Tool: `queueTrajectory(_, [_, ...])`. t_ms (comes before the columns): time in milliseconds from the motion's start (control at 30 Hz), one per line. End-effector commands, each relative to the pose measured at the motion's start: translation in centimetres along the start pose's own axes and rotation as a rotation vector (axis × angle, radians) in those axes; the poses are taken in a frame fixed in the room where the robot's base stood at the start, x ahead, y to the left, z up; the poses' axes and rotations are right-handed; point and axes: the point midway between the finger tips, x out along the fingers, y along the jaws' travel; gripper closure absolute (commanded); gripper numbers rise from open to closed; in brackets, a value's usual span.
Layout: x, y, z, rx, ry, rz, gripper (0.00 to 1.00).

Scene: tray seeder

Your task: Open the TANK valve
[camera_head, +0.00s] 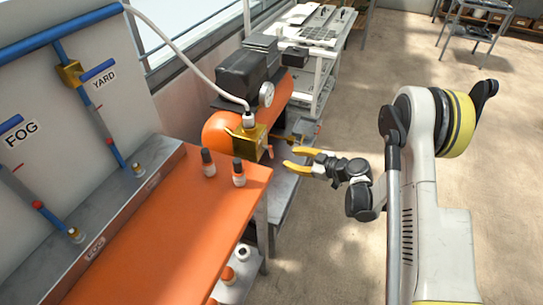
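An orange tank (222,124) lies behind the orange-topped bench, with a black unit on top. A brass valve block (247,142) sits at its near end, below a round gauge (266,94) and a white hose. A small reddish handle (268,151) shows at the block's right side; its exact position is too small to tell. No TANK label is readable. My gripper (287,158) has yellow fingers spread apart and pointing left towards the brass block. It appears empty, a little right of the handle, with a visible gap between them.
The orange bench (150,245) holds two small dark-capped bottles (238,173). A panel at left carries blue pipes labelled FOG (21,133) and YARD (104,79). A white table (325,45) with trays stands behind. Open floor (320,240) lies right of the bench.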

Motion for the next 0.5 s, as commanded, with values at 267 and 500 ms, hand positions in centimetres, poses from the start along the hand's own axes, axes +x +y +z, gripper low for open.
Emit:
queueTrajectory(267, [4.2, -0.2, 0.3, -0.003, 0.003, -0.002, 0.65])
queueTrajectory(500, [8.7, -0.1, 0.3, -0.003, 0.002, -0.001, 0.65])
